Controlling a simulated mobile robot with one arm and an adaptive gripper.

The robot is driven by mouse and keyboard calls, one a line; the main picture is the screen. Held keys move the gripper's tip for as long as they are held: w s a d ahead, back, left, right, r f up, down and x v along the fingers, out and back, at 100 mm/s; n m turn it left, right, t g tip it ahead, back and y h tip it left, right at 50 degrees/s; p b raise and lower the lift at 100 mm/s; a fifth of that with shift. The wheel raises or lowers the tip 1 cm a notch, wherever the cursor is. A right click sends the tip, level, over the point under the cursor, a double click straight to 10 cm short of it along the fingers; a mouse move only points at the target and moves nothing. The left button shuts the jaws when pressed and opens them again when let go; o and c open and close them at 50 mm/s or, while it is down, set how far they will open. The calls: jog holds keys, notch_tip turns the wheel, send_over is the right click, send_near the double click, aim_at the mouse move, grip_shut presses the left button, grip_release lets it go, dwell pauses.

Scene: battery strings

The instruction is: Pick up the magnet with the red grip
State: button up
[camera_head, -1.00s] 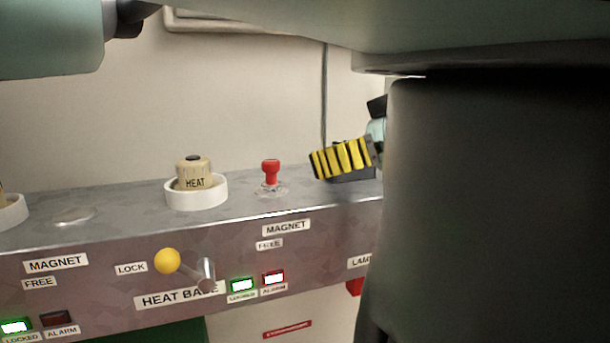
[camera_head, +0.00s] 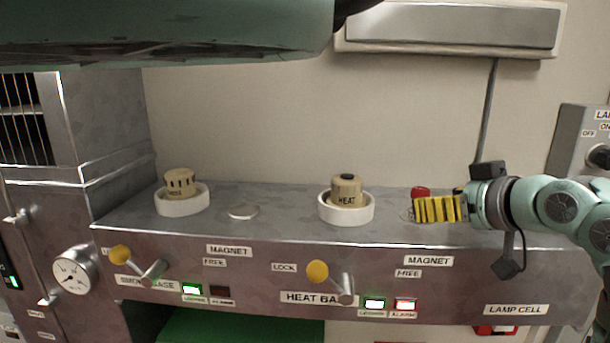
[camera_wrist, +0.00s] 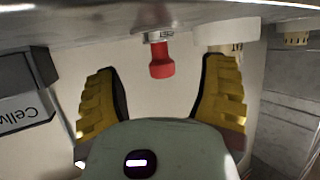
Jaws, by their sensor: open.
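The magnet's red grip (camera_head: 420,191) stands on the metal bench top right of the HEAT unit. In the head view only its top shows, the rest hidden behind my gripper (camera_head: 418,209). In the wrist view the red grip (camera_wrist: 161,66) hangs upside down from a small metal base, in the gap between the two yellow ribbed fingers of my gripper (camera_wrist: 160,74). The fingers are spread, with clear space on both sides of the grip. Nothing is held.
The HEAT unit (camera_head: 347,191) sits in a white ring (camera_head: 346,212) left of my gripper. Another ringed unit (camera_head: 180,184) and a flat metal disc (camera_head: 243,212) are farther left. Levers with yellow knobs (camera_head: 317,271) project from the bench front. A grey box (camera_wrist: 20,90) shows in the wrist view.

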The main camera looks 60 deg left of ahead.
jog(key=shift+s+a+p, duration=0.1)
jog(key=shift+a+p, duration=0.45)
jog(key=shift+p, duration=0.05)
jog(key=p+x, duration=0.2)
jog(key=p, duration=0.1)
jog(key=shift+a+r, duration=0.1)
jog(key=shift+f+p+x, duration=0.2)
jog(key=shift+p+x, duration=0.4)
jog(key=shift+x, duration=0.55)
grip_shut()
